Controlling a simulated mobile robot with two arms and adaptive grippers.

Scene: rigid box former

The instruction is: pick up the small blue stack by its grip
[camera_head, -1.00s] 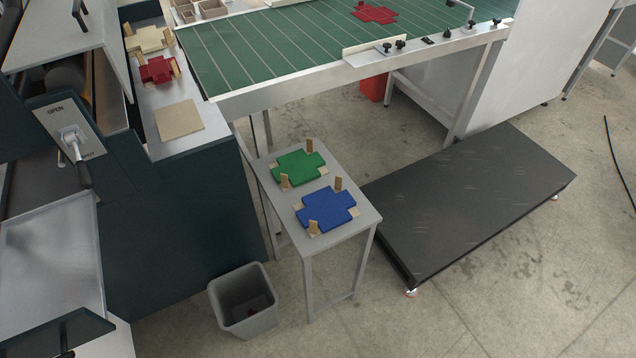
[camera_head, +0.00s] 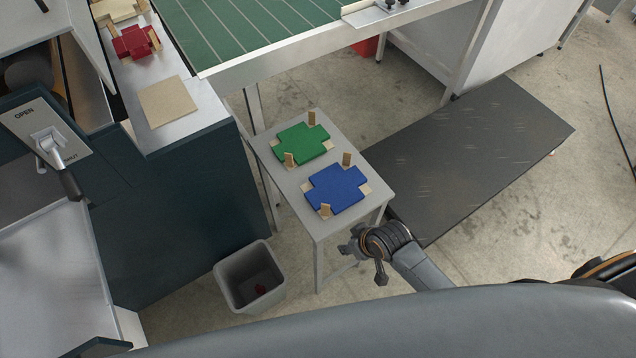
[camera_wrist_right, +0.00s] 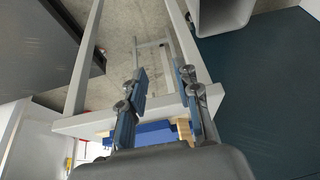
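The blue stack (camera_head: 337,188) is a cross-shaped pile on a small grey table (camera_head: 293,192). Upright wooden pieces stand at its far edge (camera_head: 346,159) and near edge (camera_head: 325,210). My right gripper (camera_head: 362,258) is just off the table's near right corner, apart from the stack. In the right wrist view my right gripper (camera_wrist_right: 163,80) has its two fingers spread with nothing between them. The blue stack (camera_wrist_right: 155,132) shows there beyond the table edge, partly hidden by the fingers and gripper body. My left gripper is not in view.
A green stack (camera_head: 302,143) lies behind the blue one on the same table. A grey bin (camera_head: 250,278) stands at the table's front left. A low black platform (camera_head: 465,150) is to the right. A dark machine (camera_head: 180,215) stands close on the left.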

